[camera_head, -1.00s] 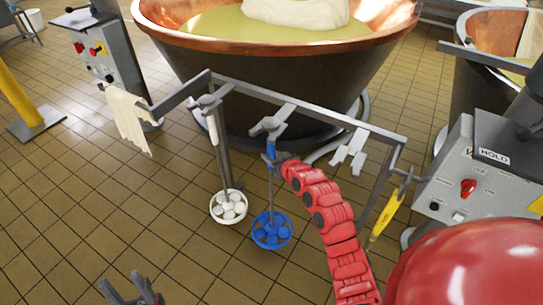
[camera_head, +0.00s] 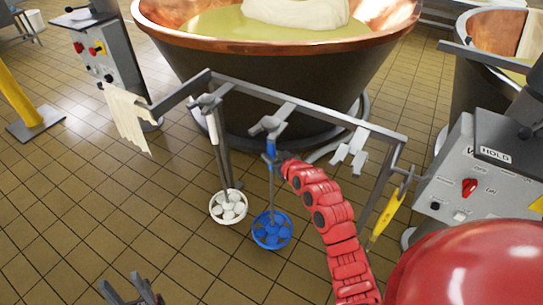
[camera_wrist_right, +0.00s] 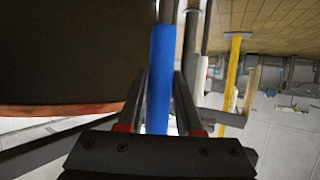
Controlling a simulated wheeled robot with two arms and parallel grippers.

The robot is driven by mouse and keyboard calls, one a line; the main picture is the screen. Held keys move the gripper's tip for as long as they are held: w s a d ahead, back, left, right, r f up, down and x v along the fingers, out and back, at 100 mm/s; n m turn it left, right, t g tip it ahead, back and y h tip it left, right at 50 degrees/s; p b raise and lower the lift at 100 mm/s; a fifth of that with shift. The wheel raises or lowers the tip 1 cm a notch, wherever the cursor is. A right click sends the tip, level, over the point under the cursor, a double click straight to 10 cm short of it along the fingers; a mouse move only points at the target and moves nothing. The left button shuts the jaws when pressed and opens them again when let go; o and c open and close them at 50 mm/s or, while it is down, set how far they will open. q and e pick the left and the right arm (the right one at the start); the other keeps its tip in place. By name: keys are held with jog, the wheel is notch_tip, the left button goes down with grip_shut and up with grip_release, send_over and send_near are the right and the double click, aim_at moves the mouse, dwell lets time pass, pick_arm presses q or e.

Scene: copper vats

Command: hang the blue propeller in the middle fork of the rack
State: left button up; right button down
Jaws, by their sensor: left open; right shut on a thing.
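The blue propeller (camera_head: 271,231) hangs upright with its bladed ring low and its blue handle at the top, just at the middle fork (camera_head: 268,125) of the rack (camera_head: 310,114). I cannot tell whether the fork bears its weight. My right gripper (camera_head: 277,157) is shut on the blue handle, just below the fork. The blue handle (camera_wrist_right: 161,75) also shows between the fingers in the right wrist view. My left gripper (camera_head: 130,290) is open and empty at the bottom left, away from the rack.
A white propeller (camera_head: 228,207) hangs in the left fork. The right fork (camera_head: 350,150) is empty. A yellow tool (camera_head: 388,215) hangs at the rack's right end and a cloth (camera_head: 126,115) at its left. A copper vat (camera_head: 270,80) stands behind.

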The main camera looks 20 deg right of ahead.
jog(key=shift+d, duration=0.1)
jog(key=c, duration=0.5)
grip_release()
